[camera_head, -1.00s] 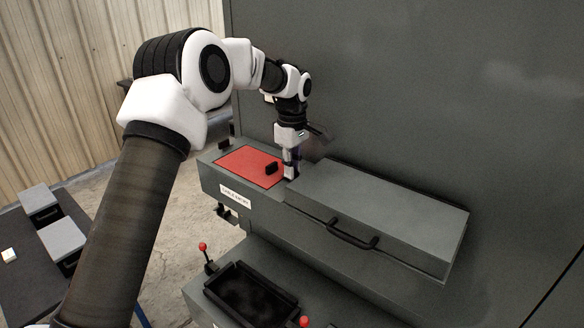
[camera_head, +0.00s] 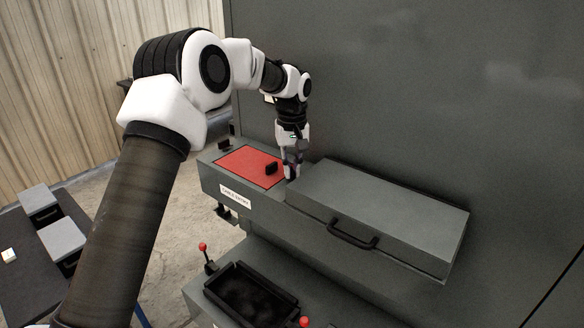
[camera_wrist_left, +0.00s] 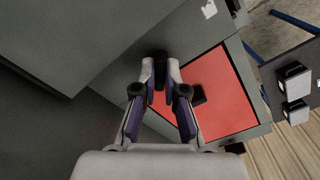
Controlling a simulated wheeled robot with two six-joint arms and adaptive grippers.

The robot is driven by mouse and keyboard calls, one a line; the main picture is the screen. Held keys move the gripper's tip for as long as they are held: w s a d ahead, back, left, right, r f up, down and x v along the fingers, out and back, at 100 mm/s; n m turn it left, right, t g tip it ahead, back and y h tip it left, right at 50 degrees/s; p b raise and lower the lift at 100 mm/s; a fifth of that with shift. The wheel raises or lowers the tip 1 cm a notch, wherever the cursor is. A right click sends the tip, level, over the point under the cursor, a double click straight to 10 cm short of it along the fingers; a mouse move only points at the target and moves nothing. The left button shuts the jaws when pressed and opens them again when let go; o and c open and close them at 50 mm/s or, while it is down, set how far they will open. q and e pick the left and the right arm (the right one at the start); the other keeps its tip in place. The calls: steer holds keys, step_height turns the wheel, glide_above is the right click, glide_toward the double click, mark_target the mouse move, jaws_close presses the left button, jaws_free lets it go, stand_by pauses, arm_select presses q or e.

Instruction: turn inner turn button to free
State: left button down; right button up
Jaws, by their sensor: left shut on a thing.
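My left gripper (camera_head: 291,174) points down at the inner edge of the red panel (camera_head: 242,163), between it and the raised grey cover. In the left wrist view, the fingertips (camera_wrist_left: 160,66) are closed on the sides of a small black turn button (camera_wrist_left: 159,82), which the fingers partly hide. The red panel (camera_wrist_left: 222,88) lies beside the fingers there, with a black knob (camera_wrist_left: 198,94) on it, apart from the gripper. That knob also shows in the head view (camera_head: 271,168). My right gripper is out of view.
The grey cover (camera_head: 385,205) with a black handle (camera_head: 352,236) stands right of the gripper. Below are a black tray (camera_head: 250,295) and a red-tipped lever (camera_head: 203,247). A dark table (camera_head: 35,290) with grey boxes is at the left.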

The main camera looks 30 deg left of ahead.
mark_target(292, 170)
arm_select(q)
steer(key=m, duration=0.4)
steer(key=shift+s+f+m, duration=0.1)
steer(key=shift+f+m, duration=0.15)
steer(key=shift+m, duration=0.05)
steer(key=m, duration=0.5)
steer(key=shift+m, duration=0.3)
steer(key=c, duration=1.2)
jaws_free()
steer(key=shift+c, duration=0.2)
steer(key=shift+r, duration=0.1)
step_height(292, 170, up, 12)
steer(key=shift+w, duration=0.2)
